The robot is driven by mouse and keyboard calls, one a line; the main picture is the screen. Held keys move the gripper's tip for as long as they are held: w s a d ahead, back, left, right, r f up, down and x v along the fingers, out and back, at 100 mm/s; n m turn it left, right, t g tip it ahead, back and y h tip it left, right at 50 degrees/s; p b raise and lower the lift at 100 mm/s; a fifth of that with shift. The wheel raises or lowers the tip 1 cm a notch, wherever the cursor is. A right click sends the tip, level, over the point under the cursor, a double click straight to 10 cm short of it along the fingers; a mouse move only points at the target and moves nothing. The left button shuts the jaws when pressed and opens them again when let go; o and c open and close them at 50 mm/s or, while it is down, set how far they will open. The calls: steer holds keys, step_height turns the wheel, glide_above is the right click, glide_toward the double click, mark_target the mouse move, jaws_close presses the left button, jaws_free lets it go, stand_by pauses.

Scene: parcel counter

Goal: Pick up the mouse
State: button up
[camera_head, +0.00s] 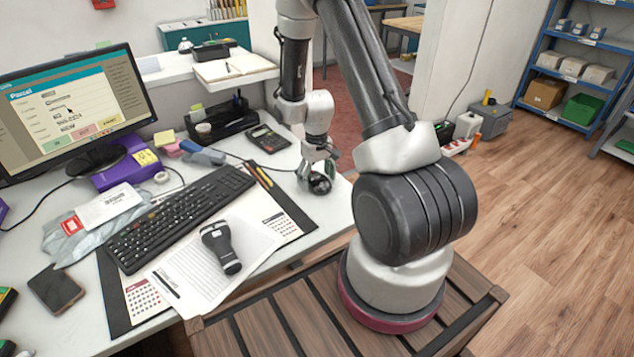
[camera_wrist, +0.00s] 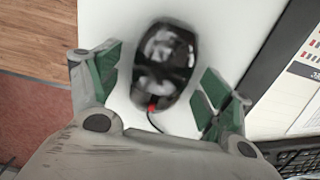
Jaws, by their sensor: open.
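The black mouse (camera_wrist: 165,62) lies on the white counter (camera_wrist: 235,30), with a red spot and a cable at its near end in the wrist view. My gripper (camera_wrist: 155,88) is open, with one green-padded finger on each side of the mouse. Both fingers look apart from it, with white counter showing between. In the head view my gripper (camera_head: 318,170) points down over the mouse (camera_head: 319,184) near the counter's right edge. The gripper partly covers the mouse there.
A dark desk mat (camera_head: 292,205) with a keyboard (camera_head: 180,215) lies left of the mouse. A calculator (camera_head: 268,139) sits behind it. A scanner (camera_head: 221,247) lies on papers in front. The counter edge is close on the right, with floor beyond.

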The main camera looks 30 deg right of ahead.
mark_target(316, 175)
steer(key=shift+f, duration=0.1)
steer(key=shift+c, duration=0.3)
steer(key=c, duration=1.1)
step_height(316, 175, up, 8)
steer(key=shift+r, duration=0.2)
step_height(316, 175, down, 6)
